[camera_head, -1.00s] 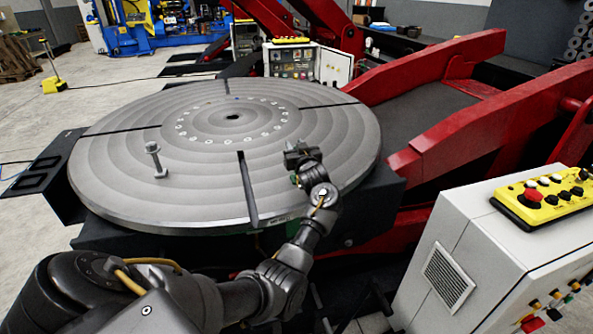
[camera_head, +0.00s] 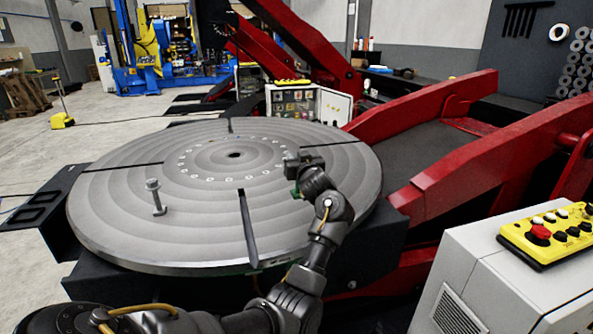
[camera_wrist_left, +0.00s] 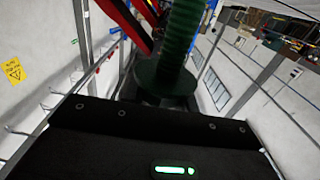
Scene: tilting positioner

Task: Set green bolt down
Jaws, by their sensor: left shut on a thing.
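My left gripper (camera_head: 304,164) is over the right part of the round grey turntable (camera_head: 200,235), shut on the green bolt. In the head view the bolt is mostly hidden by the gripper; only a bit of green (camera_head: 295,189) shows below the jaws. In the left wrist view the green bolt (camera_wrist_left: 182,38) fills the upper middle, with its threaded shank and a wide round green part (camera_wrist_left: 165,82) near the jaws. I cannot tell from these frames whether the bolt touches the turntable. My right gripper is not in view.
A grey bolt (camera_head: 157,199) stands on the left part of the turntable. Slots and a ring of holes mark its surface. Red machine arms (camera_head: 470,170) rise on the right. A control cabinet with a yellow button panel (camera_head: 548,236) stands at front right. Much of the turntable is clear.

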